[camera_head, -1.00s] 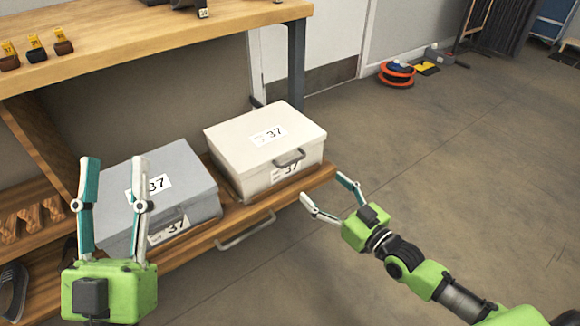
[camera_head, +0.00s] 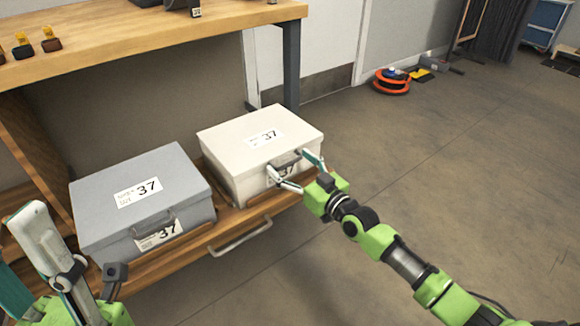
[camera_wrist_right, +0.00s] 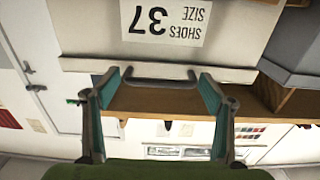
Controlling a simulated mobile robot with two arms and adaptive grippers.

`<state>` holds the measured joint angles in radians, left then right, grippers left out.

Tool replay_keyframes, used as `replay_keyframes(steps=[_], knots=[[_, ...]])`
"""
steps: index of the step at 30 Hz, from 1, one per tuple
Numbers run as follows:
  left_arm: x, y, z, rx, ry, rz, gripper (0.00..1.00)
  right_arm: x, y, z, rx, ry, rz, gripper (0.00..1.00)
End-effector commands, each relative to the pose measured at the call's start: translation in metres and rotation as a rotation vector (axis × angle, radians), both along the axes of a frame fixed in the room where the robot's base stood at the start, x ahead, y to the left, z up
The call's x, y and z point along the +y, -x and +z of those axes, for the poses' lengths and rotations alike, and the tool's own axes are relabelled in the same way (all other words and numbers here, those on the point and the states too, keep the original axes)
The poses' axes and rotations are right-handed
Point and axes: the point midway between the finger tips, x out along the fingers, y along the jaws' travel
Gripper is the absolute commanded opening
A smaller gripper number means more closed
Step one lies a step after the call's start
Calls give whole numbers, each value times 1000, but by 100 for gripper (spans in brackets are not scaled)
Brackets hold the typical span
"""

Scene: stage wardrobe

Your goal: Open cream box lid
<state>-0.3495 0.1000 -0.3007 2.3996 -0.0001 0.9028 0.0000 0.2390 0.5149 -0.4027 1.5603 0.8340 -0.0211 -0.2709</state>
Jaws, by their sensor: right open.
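The cream box (camera_head: 225,160) stands shut on the wooden lower shelf, with a "37" label on its lid (camera_head: 240,127) and another on its front. Its front handle (camera_head: 284,160) is grey and also shows in the right wrist view (camera_wrist_right: 158,82). My right gripper (camera_head: 296,171) is open in front of the box, its fingers on either side of the handle. In the right wrist view the handle lies between the fingertips (camera_wrist_right: 155,75); whether they touch it I cannot tell. My left gripper (camera_head: 40,255) is at the lower left, partly cut off by the frame edge.
A grey box (camera_head: 95,205) with "37" labels stands left of the cream one. A drawer handle (camera_head: 240,237) is below the shelf (camera_head: 190,250). The wooden tabletop (camera_head: 120,42) is above.

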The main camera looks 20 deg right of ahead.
Motion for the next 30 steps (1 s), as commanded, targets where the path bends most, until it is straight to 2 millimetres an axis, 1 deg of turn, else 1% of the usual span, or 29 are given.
replay_keyframes(steps=[3,11,14,15,16,17,23,30], knots=[[0,0,-2,1,0,0,40,2,-6,0,1,0,0,75],[0,0,-2,2,-1,0,40,2,-6,0,1,1,0,75],[0,-1,-2,3,-1,0,40,2,-6,0,1,1,0,52],[0,-1,-2,3,-1,0,40,2,-6,0,1,1,0,42],[0,-1,-2,3,-1,0,40,2,-6,0,1,1,0,34],[0,-1,-2,3,-1,0,40,2,-6,0,1,1,0,31],[0,-1,-1,4,-1,0,40,2,-7,2,2,2,0,31],[0,-1,9,4,-1,0,40,2,-10,9,18,8,-1,31]])
